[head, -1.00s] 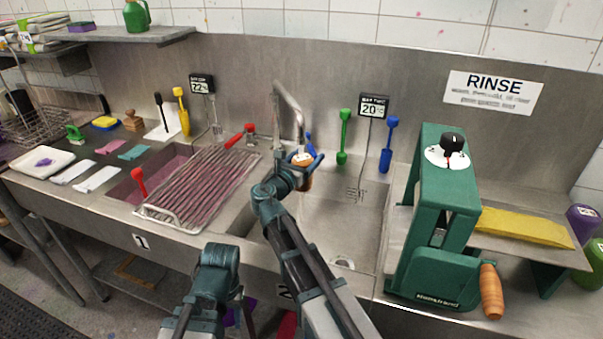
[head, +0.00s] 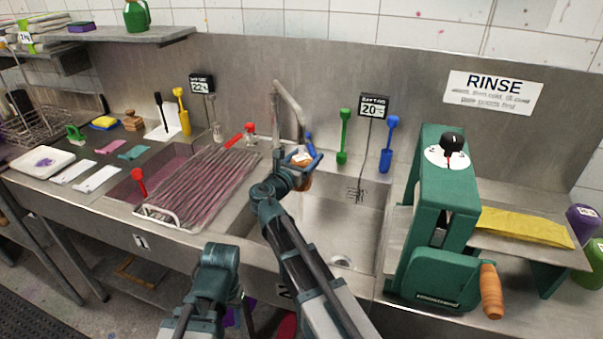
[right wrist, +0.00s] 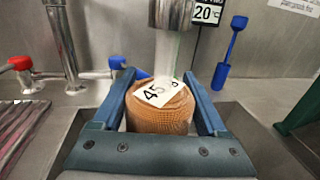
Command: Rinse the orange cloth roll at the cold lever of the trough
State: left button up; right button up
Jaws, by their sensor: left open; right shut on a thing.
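My right gripper (right wrist: 167,100) is shut on the orange cloth roll (right wrist: 160,118), which bears a white tag reading 45. In the head view the roll (head: 304,182) is held over the trough basin (head: 335,225), partly hidden by my gripper. The steel spout (right wrist: 172,12) is just above the roll, and a pale stream like running water comes down from it behind the tag. The blue cold lever (right wrist: 118,63) is behind and left of the roll, beside a red lever (right wrist: 20,64). My left gripper (head: 238,312) is low in front of the counter, open and partly hidden by its wrist.
A wire drying rack (head: 200,185) lies left of the basin. A green hand-cranked machine (head: 440,220) stands close on the right.

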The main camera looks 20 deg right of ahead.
aim_at(304, 167)
jog(key=shift+s+d, duration=0.1)
jog(key=shift+d, duration=0.05)
jog(key=shift+s+d, duration=0.1)
jog(key=shift+d, duration=0.2)
jog(key=shift+a, duration=0.1)
dwell(0.5)
jog(key=shift+w+a, duration=0.2)
jog(key=shift+a, duration=0.2)
jog(key=shift+s, duration=0.1)
dwell(1.7)
jog(key=shift+s+a, duration=0.25)
jog(key=shift+s, duration=0.45)
jog(key=shift+s+a, duration=0.2)
jog(key=shift+s, duration=0.45)
jog(key=shift+s+a, duration=0.25)
jog(key=shift+s, duration=0.45)
dwell(2.4)
